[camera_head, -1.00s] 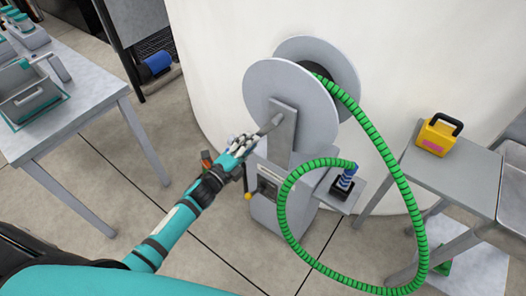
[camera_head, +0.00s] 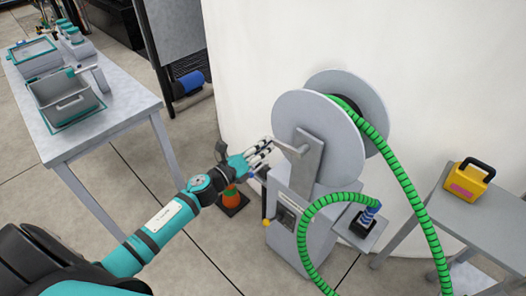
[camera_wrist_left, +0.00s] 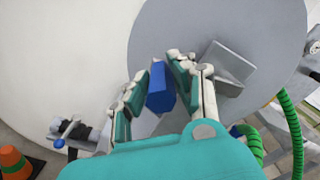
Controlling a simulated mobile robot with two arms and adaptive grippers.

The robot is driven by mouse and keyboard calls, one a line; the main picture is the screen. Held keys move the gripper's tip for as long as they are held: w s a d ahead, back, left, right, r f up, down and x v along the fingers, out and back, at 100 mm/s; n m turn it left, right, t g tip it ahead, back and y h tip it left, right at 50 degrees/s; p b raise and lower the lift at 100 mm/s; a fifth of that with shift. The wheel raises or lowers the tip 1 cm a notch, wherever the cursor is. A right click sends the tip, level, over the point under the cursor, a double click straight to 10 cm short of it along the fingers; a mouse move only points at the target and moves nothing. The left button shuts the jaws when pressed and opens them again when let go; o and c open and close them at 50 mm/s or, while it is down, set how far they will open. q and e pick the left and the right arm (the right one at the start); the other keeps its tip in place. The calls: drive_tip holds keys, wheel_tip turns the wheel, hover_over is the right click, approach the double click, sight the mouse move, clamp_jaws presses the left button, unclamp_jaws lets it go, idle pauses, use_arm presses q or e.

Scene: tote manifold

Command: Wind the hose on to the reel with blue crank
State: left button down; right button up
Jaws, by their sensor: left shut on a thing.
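The reel (camera_head: 318,128) has two grey discs and stands on a grey cabinet (camera_head: 290,235) against a white wall. The green, black-ringed hose (camera_head: 400,180) runs from its drum down the right side, and a loop of it ends at a blue fitting (camera_head: 366,215). A grey crank arm (camera_head: 290,147) points left and slightly up from the hub. My left gripper (camera_head: 268,148) is at its outer end. In the left wrist view the blue crank handle (camera_wrist_left: 160,88) sits between my left fingers, which are shut on it. My right gripper is out of view.
A table (camera_head: 125,105) with grey bins stands at the left. An orange cone (camera_head: 231,196) stands on the floor beside my left forearm. A yellow box (camera_head: 468,183) sits on a grey stand at the right. Floor between table and cabinet is mostly clear.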

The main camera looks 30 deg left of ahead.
use_arm(q)
drive_tip(key=shift+r+m, duration=0.65)
drive_tip(key=shift+m, duration=0.05)
drive_tip(key=c, duration=1.1)
unclamp_jaws()
drive_tip(key=shift+f, duration=0.1)
drive_tip(key=shift+d+f, duration=0.1)
